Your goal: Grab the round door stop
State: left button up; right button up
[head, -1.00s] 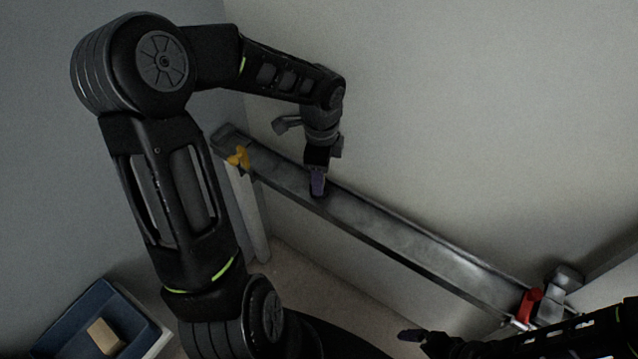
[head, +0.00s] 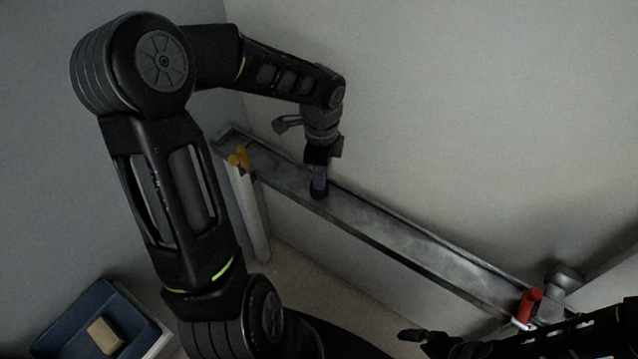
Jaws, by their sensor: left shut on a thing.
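The round door stop (head: 319,192) is a small dark piece at the tips of my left gripper (head: 319,181), over the narrow grey metal shelf (head: 410,245). My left gripper points down and is shut on it. The fingers hide part of it, and I cannot tell whether it still touches the shelf. My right gripper (head: 412,336) shows at the lower right, in front of the shelf and apart from it. Its fingers are dark and I cannot make out whether they are open.
A yellow object (head: 240,157) sits at the shelf's left end. A red object (head: 528,303) and a grey fitting (head: 563,281) are at its right end. A blue bin (head: 70,327) with a tan block (head: 105,336) stands at the lower left. The shelf's middle is clear.

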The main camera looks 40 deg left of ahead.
pick_arm(q)
grip_shut()
notch_tip(320, 180, up, 10)
jog(key=shift+r, duration=0.1)
dwell(0.6)
dwell(0.7)
